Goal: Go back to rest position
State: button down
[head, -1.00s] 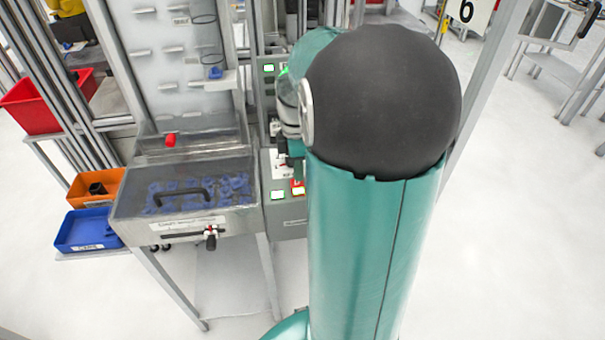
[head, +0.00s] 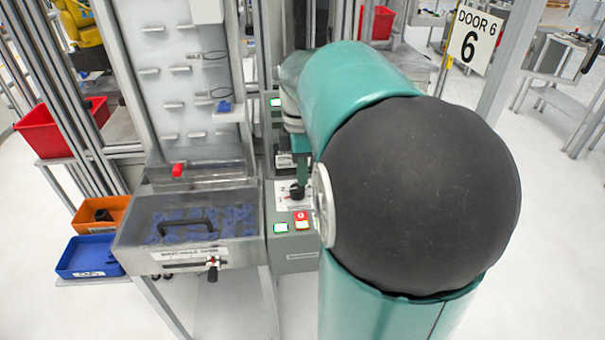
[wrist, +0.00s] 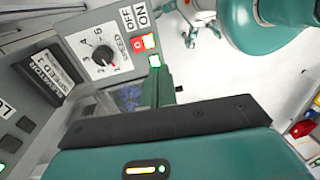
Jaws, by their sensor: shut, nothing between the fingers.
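My arm, teal with a black rounded elbow, fills the right middle of the head view. My gripper (head: 302,176) shows partly past it, a narrow green finger pair just in front of the grey control panel (head: 293,254). In the wrist view my gripper (wrist: 160,84) is shut and empty, pointing toward the panel face (wrist: 85,85). The panel has a black speed dial (wrist: 103,55), a red lit button (wrist: 139,43) and a green lit button (wrist: 154,61). Whether the fingertips touch the panel cannot be told.
A metal bin with a clear lid (head: 195,225) and blue parts stands left of the panel. Red (head: 60,130), orange (head: 100,214) and blue (head: 88,256) boxes are further left. A "DOOR 6" sign (head: 473,38) hangs on a post. Floor at right is open.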

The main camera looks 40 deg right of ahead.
dwell(0.3)
jog(key=s+a+m+t, duration=0.3)
jog(key=a+m, duration=0.2)
jog(key=a, duration=0.5)
jog(key=s+a+m+t, duration=0.3)
jog(key=a+m, duration=0.3)
jog(key=a, duration=0.5)
jog(key=shift+s+a+r+t+h, duration=0.25)
jog(key=shift+s+t+h, duration=0.15)
jog(key=shift+s, duration=0.25)
